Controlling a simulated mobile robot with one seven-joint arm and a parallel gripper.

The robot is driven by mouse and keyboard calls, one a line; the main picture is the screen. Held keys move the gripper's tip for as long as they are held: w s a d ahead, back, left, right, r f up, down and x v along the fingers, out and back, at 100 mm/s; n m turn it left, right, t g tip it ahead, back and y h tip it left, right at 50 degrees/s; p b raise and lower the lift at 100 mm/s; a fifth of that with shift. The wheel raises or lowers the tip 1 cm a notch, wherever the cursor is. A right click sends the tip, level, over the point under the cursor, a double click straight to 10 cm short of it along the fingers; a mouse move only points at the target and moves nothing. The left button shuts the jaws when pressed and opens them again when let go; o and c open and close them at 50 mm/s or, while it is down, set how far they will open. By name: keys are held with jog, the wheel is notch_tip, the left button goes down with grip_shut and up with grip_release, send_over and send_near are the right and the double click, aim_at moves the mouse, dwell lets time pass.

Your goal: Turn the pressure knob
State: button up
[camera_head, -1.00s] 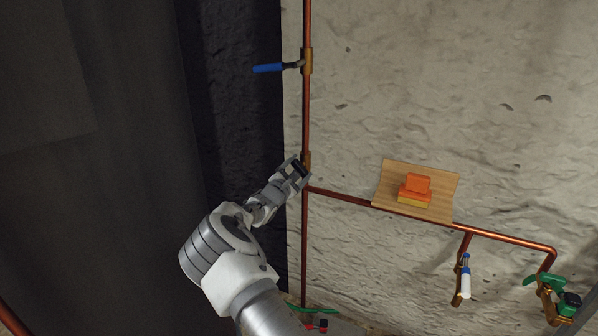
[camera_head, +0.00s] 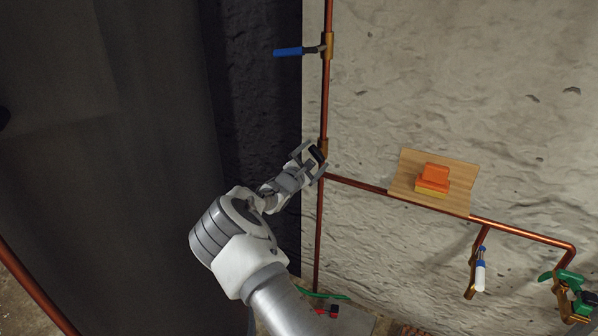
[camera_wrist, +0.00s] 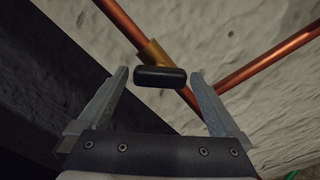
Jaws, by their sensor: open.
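A black bar-shaped knob (camera_wrist: 160,77) sits on a brass fitting (camera_wrist: 153,54) of the copper pipe. In the wrist view my gripper (camera_wrist: 160,73) is open, with one finger at each end of the knob and a small gap on both sides. The knob looks level across the jaws. In the head view my gripper (camera_head: 312,161) is at the upright pipe, just above the side branch. The knob there is a small dark shape (camera_head: 316,154) between the fingers, partly hidden by them.
A blue lever handle (camera_head: 288,52) juts left from the pipe higher up. A wooden shelf (camera_head: 408,180) holds an orange and yellow block (camera_head: 433,178) to the right. A blue-and-white handle (camera_head: 480,272) and a green valve (camera_head: 572,285) hang at lower right.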

jog(key=p+v, duration=0.3)
jog(key=v, duration=1.3)
jog(key=shift+s, duration=0.1)
jog(key=s+d+r+m+g+y, duration=0.1)
jog(key=s+d+r+m+g, duration=0.45)
jog(key=s+d+m, duration=0.35)
jog(key=s+d+r+m+g+y, duration=0.2)
jog(key=s+d+r+m+g, duration=0.2)
jog(key=s+d+m+g, duration=0.5)
jog(key=s+a+r+m+t+y, duration=0.1)
jog(key=s+a+r+t+y, duration=0.3)
jog(key=s, duration=0.7)
jog(key=s+a+r+m+t+y, duration=0.1)
jog(key=s+a+r+y, duration=0.4)
jog(key=s, duration=0.7)
notch_tip(320, 180, up, 18)
jog(key=d+h+p, duration=0.1)
jog(key=h+p, duration=0.1)
jog(key=p, duration=1.6)
jog(key=shift+w+d+r+p, duration=0.15)
jog(key=shift+w+d+p, duration=0.1)
jog(key=shift+p, duration=0.15)
